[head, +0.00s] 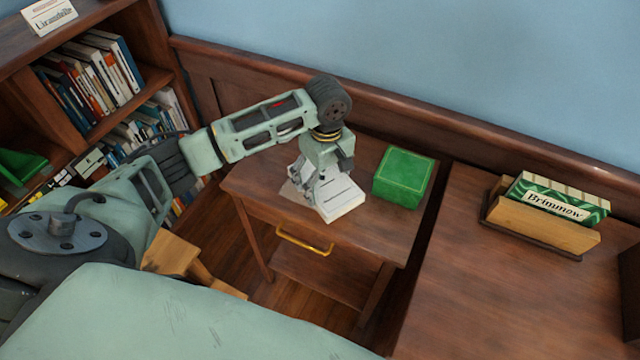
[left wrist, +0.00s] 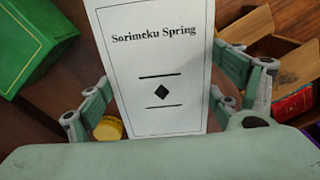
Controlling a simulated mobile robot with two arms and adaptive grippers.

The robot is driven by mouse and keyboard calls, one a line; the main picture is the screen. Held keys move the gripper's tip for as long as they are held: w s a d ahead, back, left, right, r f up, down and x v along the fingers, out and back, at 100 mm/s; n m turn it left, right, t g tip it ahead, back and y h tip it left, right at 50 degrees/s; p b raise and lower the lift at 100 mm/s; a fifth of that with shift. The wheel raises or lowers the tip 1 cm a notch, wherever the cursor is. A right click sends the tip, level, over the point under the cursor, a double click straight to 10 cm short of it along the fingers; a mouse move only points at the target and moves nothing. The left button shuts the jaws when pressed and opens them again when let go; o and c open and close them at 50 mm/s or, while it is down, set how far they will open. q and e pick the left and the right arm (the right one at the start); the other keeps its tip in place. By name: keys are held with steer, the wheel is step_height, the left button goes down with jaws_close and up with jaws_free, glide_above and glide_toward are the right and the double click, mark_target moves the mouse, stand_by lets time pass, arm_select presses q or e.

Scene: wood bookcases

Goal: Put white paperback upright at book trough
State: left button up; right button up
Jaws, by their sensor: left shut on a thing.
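The white paperback (head: 342,197) is at the small side table, under my left gripper (head: 318,182). In the left wrist view its cover (left wrist: 155,60) reads "Sorimeku Spring" and stands between the two fingers of my left gripper (left wrist: 163,95), which is shut on it. I cannot tell whether the book still touches the table top. The wooden book trough (head: 540,226) stands on the larger table at the right and holds a green patterned book (head: 556,202) labelled "Brimmow". My right gripper is not in view.
A green box (head: 403,177) sits close to the right of the paperback on the side table (head: 385,238). A narrow gap separates this table from the larger table (head: 470,285), whose top is bare in front of the trough. A filled bookcase (head: 150,78) stands at the left.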

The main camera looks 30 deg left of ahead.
mark_target(320, 188)
arm_select(q)
steer(key=shift+w+a+f, duration=0.2)
steer(key=shift+a+f, duration=0.15)
steer(key=shift+a, duration=0.3)
steer(key=shift+w+a+f, duration=0.1)
steer(key=shift+a+f, duration=0.05)
steer(key=shift+a, duration=0.1)
steer(key=shift+f, duration=0.25)
step_height(320, 188, down, 4)
steer(key=shift+a+r+p, duration=0.1)
steer(key=shift+r+p, duration=0.05)
steer(key=shift+p, duration=0.15)
steer(key=o, duration=1.3)
steer(key=shift+o, duration=0.2)
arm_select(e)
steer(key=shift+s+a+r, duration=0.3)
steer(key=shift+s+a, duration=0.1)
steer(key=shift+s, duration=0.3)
